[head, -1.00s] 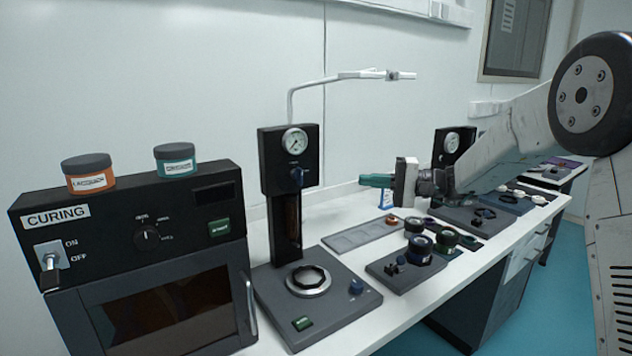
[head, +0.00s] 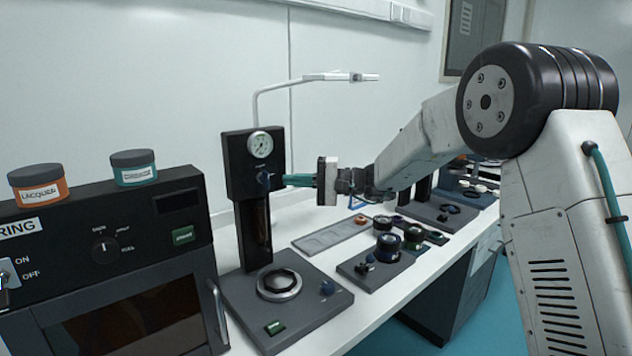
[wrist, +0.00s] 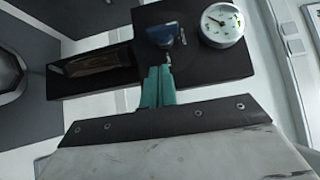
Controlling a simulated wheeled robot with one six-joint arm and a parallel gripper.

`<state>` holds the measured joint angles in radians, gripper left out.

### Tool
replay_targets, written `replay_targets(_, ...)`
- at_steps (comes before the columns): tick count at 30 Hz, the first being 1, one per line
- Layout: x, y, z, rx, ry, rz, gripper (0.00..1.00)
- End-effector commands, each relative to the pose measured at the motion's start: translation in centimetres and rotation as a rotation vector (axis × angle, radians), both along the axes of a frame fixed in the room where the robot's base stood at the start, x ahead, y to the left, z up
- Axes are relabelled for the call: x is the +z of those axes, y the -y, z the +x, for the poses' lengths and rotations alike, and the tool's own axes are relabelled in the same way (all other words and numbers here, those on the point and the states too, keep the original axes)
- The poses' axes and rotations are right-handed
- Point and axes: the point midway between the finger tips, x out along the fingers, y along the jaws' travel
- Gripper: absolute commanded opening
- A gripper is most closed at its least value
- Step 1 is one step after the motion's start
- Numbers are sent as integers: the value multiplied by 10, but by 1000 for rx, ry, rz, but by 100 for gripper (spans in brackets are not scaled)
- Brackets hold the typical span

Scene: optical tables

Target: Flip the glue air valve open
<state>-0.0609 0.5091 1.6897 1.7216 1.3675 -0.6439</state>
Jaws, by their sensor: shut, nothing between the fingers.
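The glue air valve is a small blue lever (head: 263,178) on the front of the black glue station column (head: 237,165), below a round white gauge (head: 260,144). My gripper (head: 287,180) has teal fingers, shut and empty, pointing left with the tips at or very near the lever. In the wrist view the shut fingers (wrist: 157,72) reach up to just below the blue lever (wrist: 164,35), with the gauge (wrist: 221,25) to its right. I cannot tell whether the tips touch the lever.
The station's base (head: 300,318) holds a ring seat, a blue knob and a green button. A curing oven (head: 120,265) with lacquer jars on top stands at the left. Several lens parts (head: 388,246) lie on trays to the right. A bent white pipe (head: 300,80) rises above.

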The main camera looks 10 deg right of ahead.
Motion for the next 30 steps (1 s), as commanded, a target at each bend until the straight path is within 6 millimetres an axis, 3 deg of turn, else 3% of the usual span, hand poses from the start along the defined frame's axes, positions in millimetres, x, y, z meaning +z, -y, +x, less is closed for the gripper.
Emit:
replay_targets(7,0,-25,-19,1,0,0,0)
replay_targets(23,0,-30,-23,1,-3,4,0)
replay_targets(30,-2,-44,-26,17,-30,43,0)
